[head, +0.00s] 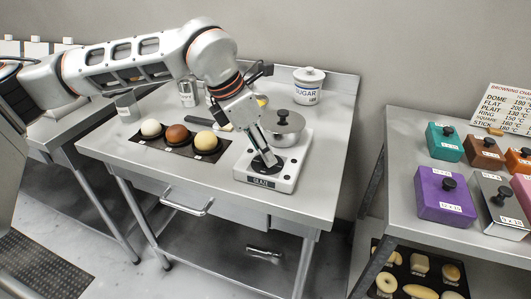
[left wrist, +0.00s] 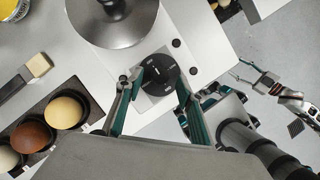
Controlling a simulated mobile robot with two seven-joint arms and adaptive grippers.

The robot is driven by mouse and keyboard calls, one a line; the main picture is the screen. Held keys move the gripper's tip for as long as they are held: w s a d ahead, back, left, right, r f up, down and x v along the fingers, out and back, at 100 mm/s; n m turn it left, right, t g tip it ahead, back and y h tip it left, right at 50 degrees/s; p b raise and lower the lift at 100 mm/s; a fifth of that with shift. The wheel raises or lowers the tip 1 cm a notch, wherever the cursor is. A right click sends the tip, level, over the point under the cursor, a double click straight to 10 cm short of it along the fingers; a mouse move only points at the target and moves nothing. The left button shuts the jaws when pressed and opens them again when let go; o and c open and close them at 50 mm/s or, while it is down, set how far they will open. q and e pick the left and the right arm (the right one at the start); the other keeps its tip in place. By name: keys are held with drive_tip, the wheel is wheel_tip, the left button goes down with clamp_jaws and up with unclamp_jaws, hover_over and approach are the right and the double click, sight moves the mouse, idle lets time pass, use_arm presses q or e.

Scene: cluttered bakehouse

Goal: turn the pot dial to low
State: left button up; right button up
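The pot (head: 283,124), lidded and metal, stands on a white warmer labelled GLAZE (head: 262,182). In the left wrist view its round lid (left wrist: 112,18) is at the top. The black round dial (left wrist: 159,75) sits on the warmer in front of the pot, with small marks around it too small to read. My left gripper (head: 265,160) reaches down over the dial, largely hiding it in the head view. In the left wrist view my left gripper (left wrist: 158,84) is open, its fingertips on either side of the dial; contact is unclear. My right gripper (left wrist: 240,71) shows there at the right, open and empty.
A dark tray (head: 168,147) with several round buns lies left of the warmer. A sugar jar (head: 308,85) stands behind the pot. A right-hand table holds coloured boxes with knobs, including a purple box (head: 440,205). The steel table's front right is clear.

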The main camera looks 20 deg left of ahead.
use_arm(q)
drive_tip(key=shift+x, duration=0.85)
drive_tip(key=shift+f, duration=0.1)
drive_tip(key=shift+c, duration=0.5)
clamp_jaws()
use_arm(e)
drive_tip(key=shift+w+r, duration=0.35)
drive_tip(key=shift+w, duration=0.2)
